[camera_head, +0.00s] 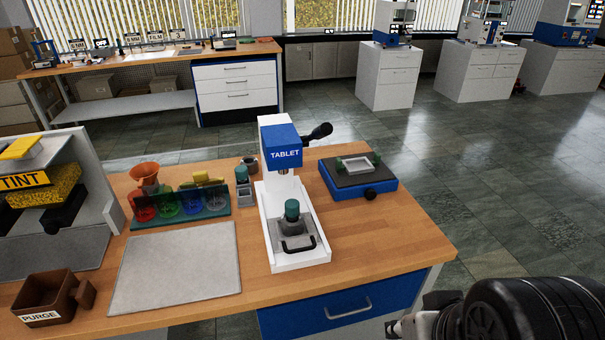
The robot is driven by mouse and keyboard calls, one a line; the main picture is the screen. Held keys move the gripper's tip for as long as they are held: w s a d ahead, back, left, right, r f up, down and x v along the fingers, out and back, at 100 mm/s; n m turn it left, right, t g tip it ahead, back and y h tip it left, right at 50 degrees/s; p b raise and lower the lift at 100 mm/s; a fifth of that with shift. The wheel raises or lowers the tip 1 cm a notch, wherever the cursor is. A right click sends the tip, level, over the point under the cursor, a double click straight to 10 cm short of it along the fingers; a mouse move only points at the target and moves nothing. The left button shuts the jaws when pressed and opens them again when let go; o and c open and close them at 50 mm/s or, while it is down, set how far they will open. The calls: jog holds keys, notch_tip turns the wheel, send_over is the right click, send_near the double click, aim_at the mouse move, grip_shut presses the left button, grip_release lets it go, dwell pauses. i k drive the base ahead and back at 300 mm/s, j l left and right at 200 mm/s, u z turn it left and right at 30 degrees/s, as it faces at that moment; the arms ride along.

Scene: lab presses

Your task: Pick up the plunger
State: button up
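A green-knobbed piece (292,210) stands upright in a grey metal block with a black handle, on the white base of the TABLET press (280,146). A second, smaller green-knobbed piece (242,174) stands upright in a small grey holder left of the press. Either could be the plunger; I cannot tell which.
A rack of coloured beakers (180,203), a grey mat (178,268), a brown PURGE box (47,298) and the TINT machine (40,180) are to the left. Bare wood shows at the table's front right.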

aim_at(292, 205)
jog(key=i+j+u, duration=0.25)
jog(key=i, duration=0.25)
jog(key=i+l+u, duration=0.1)
jog(key=i+u, duration=0.2)
jog(key=i, duration=0.15)
